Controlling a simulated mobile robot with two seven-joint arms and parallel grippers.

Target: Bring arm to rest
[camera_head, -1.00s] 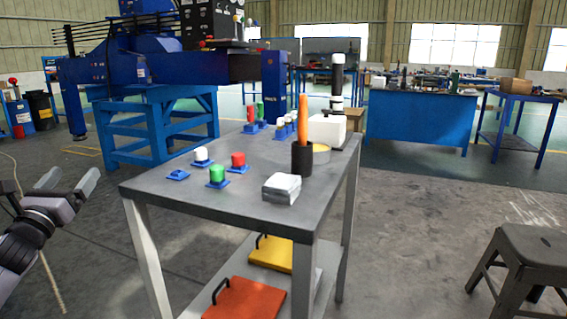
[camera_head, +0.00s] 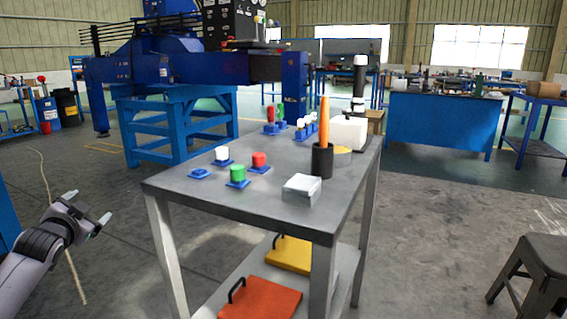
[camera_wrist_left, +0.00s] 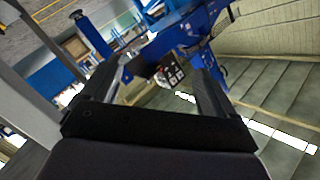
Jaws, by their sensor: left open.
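My left gripper (camera_head: 88,208) is in the lower left of the head view, over the floor, left of the grey table (camera_head: 335,212) and apart from it. Its fingers are spread and hold nothing. In the left wrist view, the two dark fingers of my left gripper (camera_wrist_left: 150,75) are apart, with only distant blue machinery and floor between them. My right gripper is in neither view.
The table carries white (camera_head: 222,154), red (camera_head: 259,160) and green (camera_head: 238,173) pegs on blue bases, a dark cup (camera_head: 322,160) and a silver block (camera_head: 301,188). A stool (camera_head: 545,265) stands at right. Floor between my left gripper and the table is clear.

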